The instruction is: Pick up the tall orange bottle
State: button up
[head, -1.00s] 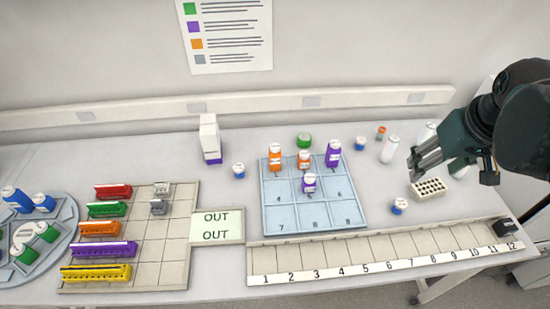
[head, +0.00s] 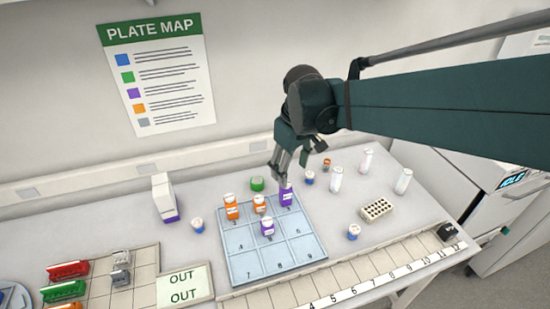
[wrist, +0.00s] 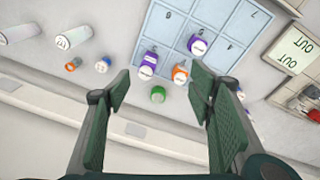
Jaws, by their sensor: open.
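The tall orange bottle (head: 231,207) stands upright with a white cap in the far left cell of the blue numbered tray (head: 241,262). A shorter orange bottle (head: 259,204) stands to its right; it also shows in the wrist view (wrist: 180,74). My gripper (head: 290,172) is open and empty. In the head view it appears just above the tall purple bottle (head: 286,195), right of the tall orange bottle. In the wrist view my gripper (wrist: 158,92) spreads around a green-capped container (wrist: 158,94) seen below. I cannot make out the tall orange bottle there; the right finger may hide it.
A small purple bottle (head: 267,228) stands in the tray's middle. A white box (head: 164,197) and a small white-capped jar (head: 197,225) stand left of the tray. White bottles (head: 336,179) and a perforated rack (head: 377,209) are to the right. The tray's front cells are empty.

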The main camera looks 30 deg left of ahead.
jog(key=s+a+f+n+p, duration=0.2)
jog(key=a, duration=0.7)
jog(key=n+g+h+p, duration=0.1)
jog(key=n+p, duration=0.1)
jog(key=n, duration=0.1)
send_over(230, 196)
notch_tip(230, 196, down, 4)
jog(key=shift+w+d+f, duration=0.1)
jog(key=shift+f, duration=0.15)
notch_tip(230, 196, down, 8)
jog(key=shift+r, duration=0.15)
jog(key=shift+f, duration=0.4)
jog(key=shift+f, duration=1.3)
jog(key=shift+f, duration=0.1)
jog(key=shift+s+f+p, duration=0.15)
jog(key=shift+f+p, duration=0.1)
jog(key=shift+f, duration=1)
jog(key=shift+s+f+p, duration=0.1)
jog(key=shift+f+p, duration=0.1)
jog(key=shift+f, duration=1.05)
